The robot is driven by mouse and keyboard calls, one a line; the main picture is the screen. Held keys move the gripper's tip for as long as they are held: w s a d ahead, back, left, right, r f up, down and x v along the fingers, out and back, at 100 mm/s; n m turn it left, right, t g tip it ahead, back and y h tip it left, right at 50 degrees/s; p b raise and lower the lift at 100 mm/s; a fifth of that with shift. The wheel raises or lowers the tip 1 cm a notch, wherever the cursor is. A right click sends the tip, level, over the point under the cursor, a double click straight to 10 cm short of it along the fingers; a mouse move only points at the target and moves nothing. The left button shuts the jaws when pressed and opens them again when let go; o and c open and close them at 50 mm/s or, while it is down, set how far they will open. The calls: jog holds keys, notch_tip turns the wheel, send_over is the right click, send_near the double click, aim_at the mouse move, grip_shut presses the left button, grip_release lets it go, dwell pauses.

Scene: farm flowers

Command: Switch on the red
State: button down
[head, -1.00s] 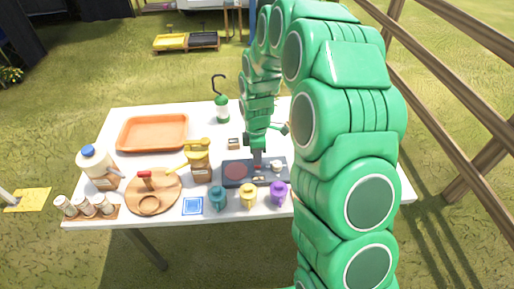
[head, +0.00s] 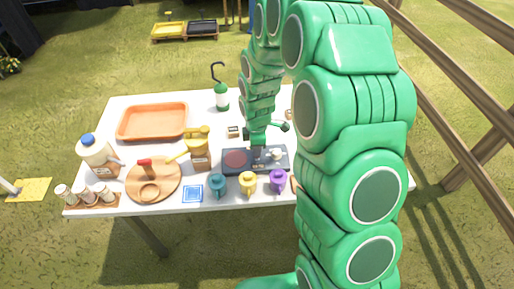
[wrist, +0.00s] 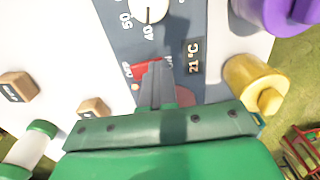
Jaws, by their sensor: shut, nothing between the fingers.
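A dark grey hotplate device (head: 282,167) stands near the front of the white table, with a dull red round plate (head: 236,159) and a pale knob (head: 276,154). In the wrist view its face shows the white dial knob (wrist: 150,8), a "21 °C" display (wrist: 193,55) and a small red switch (wrist: 140,71). My gripper (head: 258,151) is over the device, between plate and knob. In the wrist view its closed fingers (wrist: 157,68) overlap the red switch and hide part of it. I cannot tell whether they touch it. The fingers hold nothing.
Teal (head: 217,184), yellow (head: 248,182) and purple (head: 278,180) mugs stand along the front edge before the device. A honey-coloured jar (head: 201,158) is left of it.

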aim_at(258, 163)
jog(key=shift+s+f+t, duration=0.35)
jog(key=shift+f+t, duration=0.15)
jog(key=shift+s+f, duration=0.4)
jog(key=shift+s, duration=0.05)
jog(key=shift+w, duration=0.15)
jog(key=shift+w+r, duration=0.3)
jog(key=shift+w, duration=0.35)
jog(key=shift+w+r, duration=0.3)
jog(key=shift+r, duration=0.4)
jog(key=s+r, duration=0.3)
jog(key=r, duration=1)
jog(key=shift+s+r, duration=0.2)
jog(key=shift+s, duration=0.1)
